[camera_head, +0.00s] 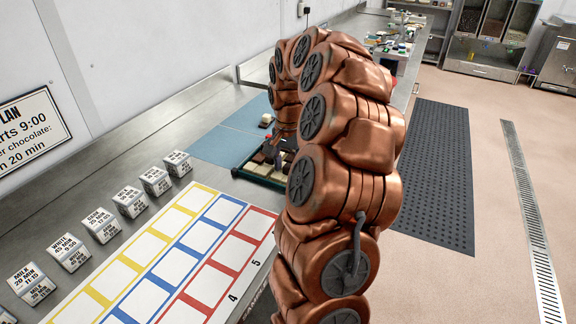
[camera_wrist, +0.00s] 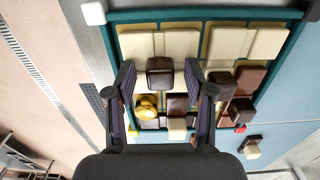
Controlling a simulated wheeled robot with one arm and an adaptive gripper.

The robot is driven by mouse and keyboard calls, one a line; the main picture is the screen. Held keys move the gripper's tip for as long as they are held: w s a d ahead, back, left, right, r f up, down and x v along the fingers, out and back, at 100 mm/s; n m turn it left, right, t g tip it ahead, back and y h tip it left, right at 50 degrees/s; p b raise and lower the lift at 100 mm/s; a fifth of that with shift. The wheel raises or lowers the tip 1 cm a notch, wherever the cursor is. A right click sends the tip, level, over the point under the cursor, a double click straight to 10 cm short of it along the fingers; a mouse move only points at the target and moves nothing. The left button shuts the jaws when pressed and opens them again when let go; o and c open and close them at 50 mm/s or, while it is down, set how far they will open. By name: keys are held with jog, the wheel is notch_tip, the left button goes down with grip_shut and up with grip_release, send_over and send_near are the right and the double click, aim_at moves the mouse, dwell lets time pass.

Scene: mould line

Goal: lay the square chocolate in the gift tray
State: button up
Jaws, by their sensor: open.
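A tray with a dark green rim (camera_wrist: 205,15) fills the upper part of the wrist view; it also shows in the head view (camera_head: 238,172), partly behind my arm. It holds pale cream blocks, several brown pieces and a round gold piece (camera_wrist: 148,106). I cannot tell from the frames whether it is the gift tray. A dark brown square chocolate (camera_wrist: 160,73) lies over the pale blocks. My gripper (camera_wrist: 160,88) is open, with one finger on each side of this chocolate and gaps visible on both sides. In the head view my arm mostly hides the gripper.
A brown and cream piece (camera_wrist: 250,147) lies outside the tray on the blue mat (camera_head: 222,146). Several labelled white blocks (camera_head: 131,201) stand along the steel bench by a coloured grid board (camera_head: 198,237). More items (camera_head: 396,47) stand on the far bench.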

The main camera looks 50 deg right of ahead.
aim_at(288, 166)
notch_tip(288, 166, up, 12)
jog(key=b, duration=0.2)
jog(key=shift+r, duration=0.2)
dwell(0.3)
jog(key=s+a+f+n, duration=0.15)
jog(key=a+n, duration=0.25)
jog(key=a, duration=0.6)
jog(key=s+a+f+n, duration=0.1)
jog(key=s+a+n, duration=0.25)
jog(key=a, duration=0.75)
jog(key=s+a+f+n+g, duration=0.1)
jog(key=s+a+f+n, duration=0.2)
jog(key=s, duration=0.6)
jog(key=s+a+f+n, duration=0.4)
jog(key=s+a+f, duration=0.3)
jog(key=s+a, duration=0.1)
jog(key=shift+s+a+g, duration=0.35)
jog(key=shift+s+g, duration=0.05)
jog(key=shift+s, duration=0.5)
notch_tip(288, 166, up, 5)
jog(key=p, duration=0.5)
jog(key=shift+r, duration=0.2)
